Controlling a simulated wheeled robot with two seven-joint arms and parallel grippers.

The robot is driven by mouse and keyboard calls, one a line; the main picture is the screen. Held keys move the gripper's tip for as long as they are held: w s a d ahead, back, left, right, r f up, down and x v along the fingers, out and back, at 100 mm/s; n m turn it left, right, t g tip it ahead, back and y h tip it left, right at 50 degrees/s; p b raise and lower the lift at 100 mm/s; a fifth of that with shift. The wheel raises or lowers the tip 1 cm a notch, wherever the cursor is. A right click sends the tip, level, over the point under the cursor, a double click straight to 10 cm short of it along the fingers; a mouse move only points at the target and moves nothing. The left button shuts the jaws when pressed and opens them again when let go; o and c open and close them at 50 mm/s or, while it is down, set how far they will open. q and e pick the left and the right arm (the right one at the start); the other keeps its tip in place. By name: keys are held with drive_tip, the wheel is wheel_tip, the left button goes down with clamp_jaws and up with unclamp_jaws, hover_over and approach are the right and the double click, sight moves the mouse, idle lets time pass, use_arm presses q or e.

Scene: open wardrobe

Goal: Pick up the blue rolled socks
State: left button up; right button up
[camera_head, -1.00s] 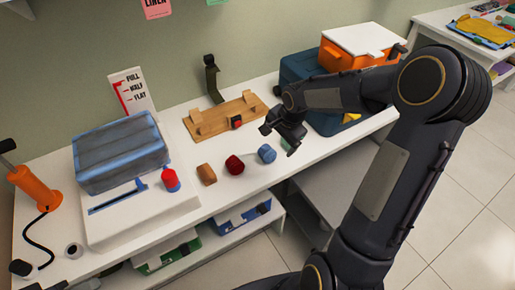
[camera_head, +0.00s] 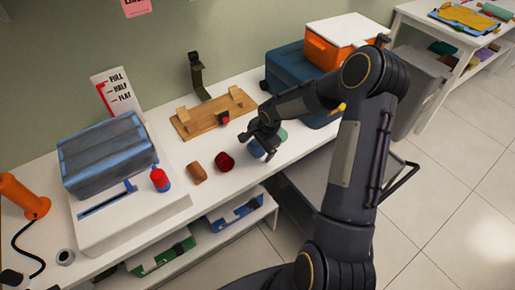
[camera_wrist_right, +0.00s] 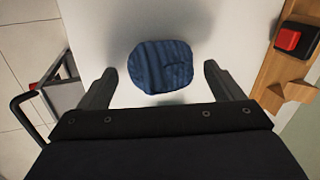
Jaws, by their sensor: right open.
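The blue rolled socks (camera_wrist_right: 161,67) lie on the white table, between and just beyond the open fingers of my right gripper (camera_wrist_right: 160,85) in the right wrist view. In the head view the blue socks (camera_head: 257,149) are partly hidden by my right gripper (camera_head: 264,143), which is above them. The right gripper is open and empty, with white table visible between each finger and the socks. My left gripper is not in view.
A dark red roll (camera_head: 225,161) and a brown roll (camera_head: 197,173) lie left of the blue socks. A wooden board (camera_head: 195,120) with a red button is behind. A teal roll (camera_head: 283,134) sits close to the gripper. The table's front edge is near.

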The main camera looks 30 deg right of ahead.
drive_tip(key=shift+w+a, duration=0.25)
drive_tip(key=c, duration=1.1)
drive_tip(key=shift+o, duration=0.2)
